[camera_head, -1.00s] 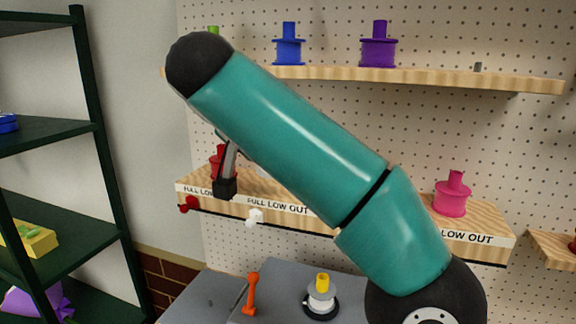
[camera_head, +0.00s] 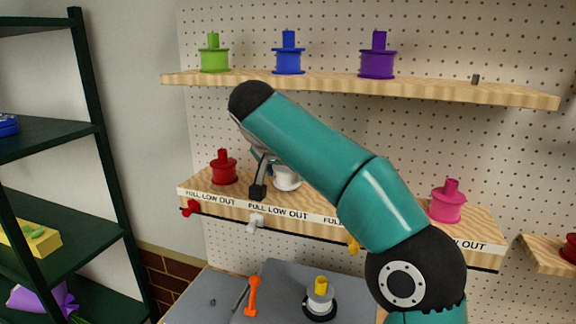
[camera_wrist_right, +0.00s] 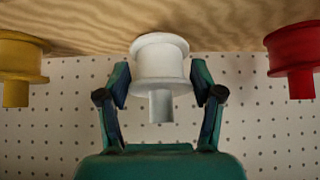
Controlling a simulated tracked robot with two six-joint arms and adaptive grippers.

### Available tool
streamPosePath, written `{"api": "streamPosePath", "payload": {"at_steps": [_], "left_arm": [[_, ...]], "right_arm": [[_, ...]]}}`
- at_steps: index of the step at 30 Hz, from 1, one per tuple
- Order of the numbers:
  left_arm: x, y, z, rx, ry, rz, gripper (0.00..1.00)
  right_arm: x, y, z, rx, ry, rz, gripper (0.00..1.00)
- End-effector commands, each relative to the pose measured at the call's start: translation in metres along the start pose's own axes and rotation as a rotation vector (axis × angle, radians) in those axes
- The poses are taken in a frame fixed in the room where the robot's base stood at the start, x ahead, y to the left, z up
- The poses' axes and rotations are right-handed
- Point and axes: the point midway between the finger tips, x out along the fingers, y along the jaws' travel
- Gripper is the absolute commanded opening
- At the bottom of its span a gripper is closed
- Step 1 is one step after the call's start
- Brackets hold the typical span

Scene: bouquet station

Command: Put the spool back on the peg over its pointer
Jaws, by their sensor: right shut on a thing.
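The white spool (camera_head: 287,178) is at the lower shelf, above and slightly right of the white pointer (camera_head: 255,222). My right gripper (camera_head: 262,184) is shut on it. In the right wrist view, which appears upside down, the white spool (camera_wrist_right: 160,57) sits between the two fingers of my right gripper (camera_wrist_right: 160,85), its flange close to the wooden shelf. Whether it rests on the shelf I cannot tell. My left gripper is not in view.
The red spool (camera_head: 223,168) and pink spool (camera_head: 448,202) stand on the lower shelf; a yellow spool (camera_wrist_right: 20,60) is beside the white one. The upper shelf holds green, blue and purple spools and a bare peg (camera_head: 476,79). My arm covers the shelf's middle.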

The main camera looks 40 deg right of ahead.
Motion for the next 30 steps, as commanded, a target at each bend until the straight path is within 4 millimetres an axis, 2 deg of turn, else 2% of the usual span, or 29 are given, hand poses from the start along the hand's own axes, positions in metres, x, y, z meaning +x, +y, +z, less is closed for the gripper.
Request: {"api": "streamPosePath", "payload": {"at_steps": [1,7,9,12,25,26,30], "left_arm": [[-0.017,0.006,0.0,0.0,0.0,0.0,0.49],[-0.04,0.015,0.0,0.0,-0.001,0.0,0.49],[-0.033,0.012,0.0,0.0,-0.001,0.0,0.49],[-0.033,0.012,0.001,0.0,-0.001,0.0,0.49],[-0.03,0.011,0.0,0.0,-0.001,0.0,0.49],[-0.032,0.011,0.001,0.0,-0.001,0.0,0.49],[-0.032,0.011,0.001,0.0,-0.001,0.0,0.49]], "right_arm": [[-0.005,0.001,-0.009,0.004,-0.038,0.005,0.24],[0.0,0.0,-0.011,0.001,-0.174,0.002,0.24],[0.009,0.0,0.0,-0.004,-0.168,0.002,0.24],[0.013,0.0,0.004,-0.003,-0.166,0.001,0.24],[0.017,-0.001,0.007,-0.002,-0.164,0.0,0.24],[0.016,-0.001,0.006,-0.002,-0.164,0.0,0.71],[0.016,-0.001,0.006,-0.002,-0.164,0.0,0.91]]}}
